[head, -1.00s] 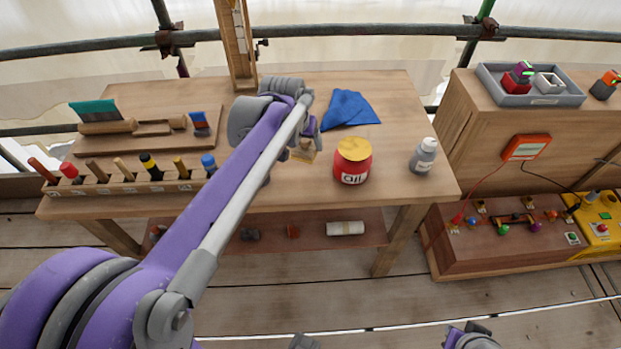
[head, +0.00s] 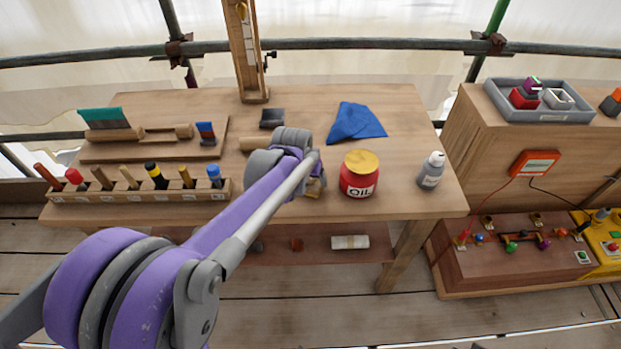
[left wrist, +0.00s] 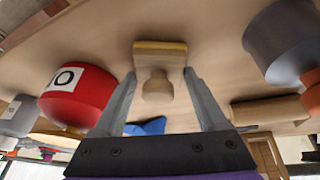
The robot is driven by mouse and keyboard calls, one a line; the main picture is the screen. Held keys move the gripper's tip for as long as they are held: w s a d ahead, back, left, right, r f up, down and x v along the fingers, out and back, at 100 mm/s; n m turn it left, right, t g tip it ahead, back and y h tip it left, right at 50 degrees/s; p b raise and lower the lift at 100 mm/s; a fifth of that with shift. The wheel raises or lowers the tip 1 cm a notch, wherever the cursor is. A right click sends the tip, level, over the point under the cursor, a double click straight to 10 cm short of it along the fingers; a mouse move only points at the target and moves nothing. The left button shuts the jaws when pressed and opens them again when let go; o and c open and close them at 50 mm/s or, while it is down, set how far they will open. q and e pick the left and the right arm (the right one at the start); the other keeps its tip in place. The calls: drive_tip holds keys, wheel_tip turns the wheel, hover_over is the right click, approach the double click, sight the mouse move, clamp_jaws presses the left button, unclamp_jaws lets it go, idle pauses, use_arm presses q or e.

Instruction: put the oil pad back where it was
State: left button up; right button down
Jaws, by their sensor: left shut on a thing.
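The oil pad, a wooden block with a yellowish edge and a round knob (left wrist: 157,88), is between the fingers of my left gripper (left wrist: 160,75) in the left wrist view. The fingertips are shut on the sides of the block. In the head view the left gripper (head: 316,178) is over the front middle of the workbench (head: 400,205), left of the red oil tin (head: 358,178) with its yellow lid. The pad (head: 314,189) shows there only in part, below the gripper. I cannot tell whether it touches the bench.
A grey bottle (head: 431,170) stands right of the tin, with a blue cloth (head: 354,122) behind. A tool rack (head: 130,190) lines the front left. A dark block (head: 272,117) and a wooden cylinder (head: 252,143) lie behind my left arm. Bare bench lies around the tin.

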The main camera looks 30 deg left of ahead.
use_arm(q)
drive_tip(key=o, duration=1.4)
drive_tip(key=shift+f, duration=0.1)
drive_tip(key=shift+r, duration=0.25)
drive_tip(key=p+v, duration=0.2)
drive_tip(key=v, duration=0.8)
drive_tip(key=s+d+f+m, duration=0.1)
drive_tip(key=s+d+f, duration=0.2)
drive_tip(key=s, duration=0.3)
drive_tip(key=s+d+f+m, duration=0.1)
drive_tip(key=s+d+f, duration=0.1)
drive_tip(key=s, duration=0.4)
drive_tip(key=s+d+f+m, duration=0.1)
drive_tip(key=s+d+f, duration=0.2)
drive_tip(key=s+d, duration=0.2)
drive_tip(key=shift+s+d+f, duration=0.1)
drive_tip(key=shift+s+f, duration=0.05)
drive_tip(key=shift+s, duration=0.3)
drive_tip(key=shift+s+f, duration=0.15)
drive_tip(key=shift+s, duration=0.35)
